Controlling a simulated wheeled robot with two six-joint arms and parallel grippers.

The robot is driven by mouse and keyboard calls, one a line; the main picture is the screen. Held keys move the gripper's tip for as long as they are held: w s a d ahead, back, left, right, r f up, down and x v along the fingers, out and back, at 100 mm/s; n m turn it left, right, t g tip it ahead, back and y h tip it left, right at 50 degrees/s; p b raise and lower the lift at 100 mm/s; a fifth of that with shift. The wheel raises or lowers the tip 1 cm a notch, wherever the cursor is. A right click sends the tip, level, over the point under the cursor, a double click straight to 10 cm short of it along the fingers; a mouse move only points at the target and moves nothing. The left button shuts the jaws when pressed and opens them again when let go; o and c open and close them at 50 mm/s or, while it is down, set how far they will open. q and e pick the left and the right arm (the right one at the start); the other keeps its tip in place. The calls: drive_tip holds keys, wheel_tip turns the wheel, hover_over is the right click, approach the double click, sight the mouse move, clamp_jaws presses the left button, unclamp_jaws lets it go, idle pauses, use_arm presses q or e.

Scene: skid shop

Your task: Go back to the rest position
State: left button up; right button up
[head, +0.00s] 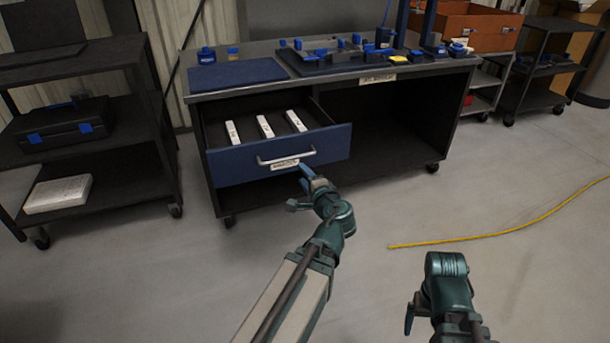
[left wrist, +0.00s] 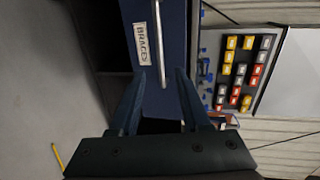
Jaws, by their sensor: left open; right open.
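A blue drawer (head: 228,168) stands pulled out from the dark workbench (head: 440,110), with a silver bar handle (head: 287,158) and a label reading BRACES (left wrist: 143,45). My left gripper (head: 301,188) is open and empty in front of the drawer, just below the handle. In the left wrist view its spread fingers (left wrist: 160,73) point at the drawer front, and the handle (left wrist: 157,30) runs toward the gap between them. I cannot tell whether the handle lies between the fingertips. My right gripper (head: 412,314) is low at the right, open, pointing down, partly hidden by its wrist.
Three white pieces (head: 265,126) lie in the drawer. A blue mat (head: 235,73) and a fixture tray lie on the bench top. A dark shelf cart (head: 90,160) stands at left. A yellow cable (head: 500,234) crosses the floor at right. The floor before the bench is otherwise clear.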

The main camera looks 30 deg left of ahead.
idle(0.5)
use_arm(q)
drive_tip(key=s+d+f+n+g+h, duration=0.2)
drive_tip(key=s+d+f+h, duration=0.1)
drive_tip(key=d+f, duration=0.3)
drive_tip(key=s+d+f+n+g+h, duration=0.2)
drive_tip(key=s+d+f+g, duration=0.1)
drive_tip(key=d+f, duration=0.35)
drive_tip(key=s+d+f+g+h, duration=0.25)
drive_tip(key=s+d, duration=0.25)
drive_tip(key=d, duration=0.3)
drive_tip(key=s+d+f+g+h, duration=0.2)
drive_tip(key=s+d+g+h, duration=0.1)
drive_tip(key=s+d, duration=0.4)
wheel_tip(320, 180, up, 32)
drive_tip(key=w+d+p, duration=0.1)
drive_tip(key=p, duration=3.1)
drive_tip(key=shift+d, duration=0.35)
drive_tip(key=shift+a, duration=0.1)
